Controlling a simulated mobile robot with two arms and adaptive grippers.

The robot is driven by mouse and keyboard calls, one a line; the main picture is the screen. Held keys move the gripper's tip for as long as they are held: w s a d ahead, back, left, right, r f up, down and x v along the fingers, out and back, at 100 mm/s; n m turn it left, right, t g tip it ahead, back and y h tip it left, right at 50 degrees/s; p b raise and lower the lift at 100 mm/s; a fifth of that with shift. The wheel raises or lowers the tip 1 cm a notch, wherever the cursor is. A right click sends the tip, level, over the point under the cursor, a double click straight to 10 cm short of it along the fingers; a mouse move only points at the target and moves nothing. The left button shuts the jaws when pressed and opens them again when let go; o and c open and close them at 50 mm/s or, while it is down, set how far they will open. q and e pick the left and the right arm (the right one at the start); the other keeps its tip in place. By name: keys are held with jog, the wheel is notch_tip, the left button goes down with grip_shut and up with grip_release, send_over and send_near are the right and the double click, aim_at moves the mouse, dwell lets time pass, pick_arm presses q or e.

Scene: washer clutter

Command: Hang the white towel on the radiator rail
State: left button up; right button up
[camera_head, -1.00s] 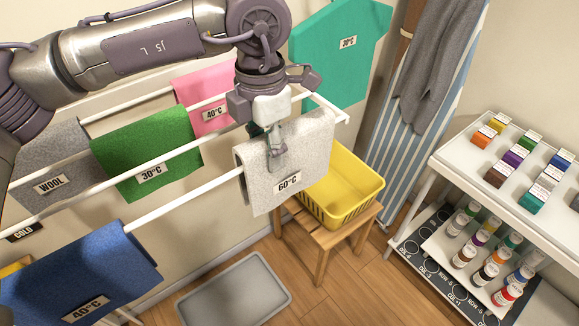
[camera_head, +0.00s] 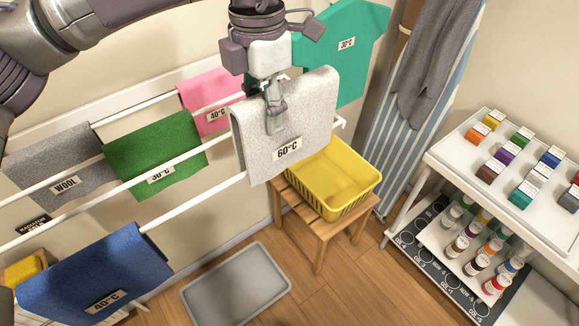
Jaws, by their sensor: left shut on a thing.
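The white towel (camera_head: 308,122), light grey-white with a "60°C" label, is at the right end of the wall rails. My left gripper (camera_head: 274,122) is shut on its upper part, fingers pointing down. The towel drapes in a fold, its front hanging near the end of the front rail (camera_head: 195,192); whether it touches a rail I cannot tell. The radiator rail is the set of white bars along the wall, with the middle rail (camera_head: 110,180) behind the front one. My right gripper is not in view.
Blue (camera_head: 95,270), green (camera_head: 155,150), grey (camera_head: 60,165) and pink (camera_head: 210,95) cloths hang on the rails. A yellow basket (camera_head: 335,180) stands on a wooden stool below the towel. A shelf of colour blocks (camera_head: 470,150) stands right.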

pick_arm(q)
jog(key=shift+r+p, duration=1.2)
jog(key=shift+r, duration=1.3)
